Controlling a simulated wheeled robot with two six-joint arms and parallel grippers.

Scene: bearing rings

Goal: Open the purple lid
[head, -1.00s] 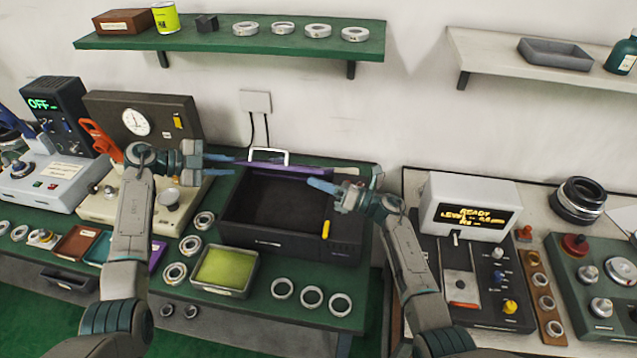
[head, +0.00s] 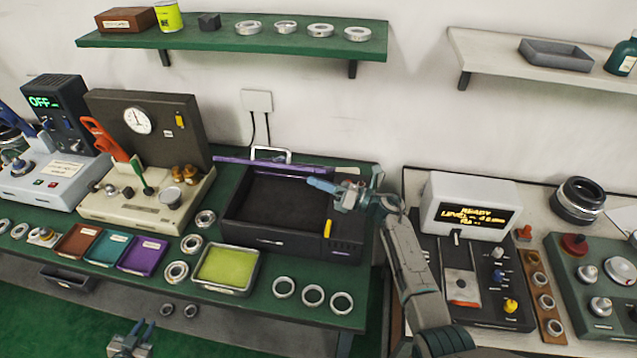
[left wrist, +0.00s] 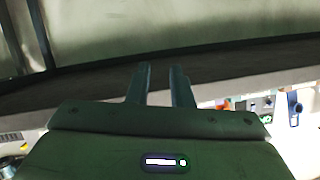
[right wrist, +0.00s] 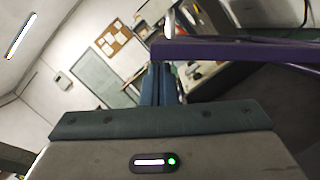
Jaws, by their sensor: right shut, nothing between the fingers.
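The purple lid (head: 232,162) shows as a thin strip along the back edge of the open black box (head: 290,243), with a white handle (head: 270,149) behind it. The box's dark inside is exposed. My right gripper (head: 312,183) is shut and empty over the box's right back part, close to the lid's right end. The right wrist view shows its fingers (right wrist: 159,84) beside the lid's purple edge (right wrist: 235,50); I cannot tell whether they touch. My left gripper (head: 142,328) is open and empty, low in front of the green table; its fingers (left wrist: 159,84) stand apart.
A tray with a yellow-green pad (head: 226,268) and several metal rings lie in front of the box. A beige gauge machine (head: 150,200) stands left. A control panel with a display (head: 470,214) stands right. A green shelf (head: 230,38) hangs above.

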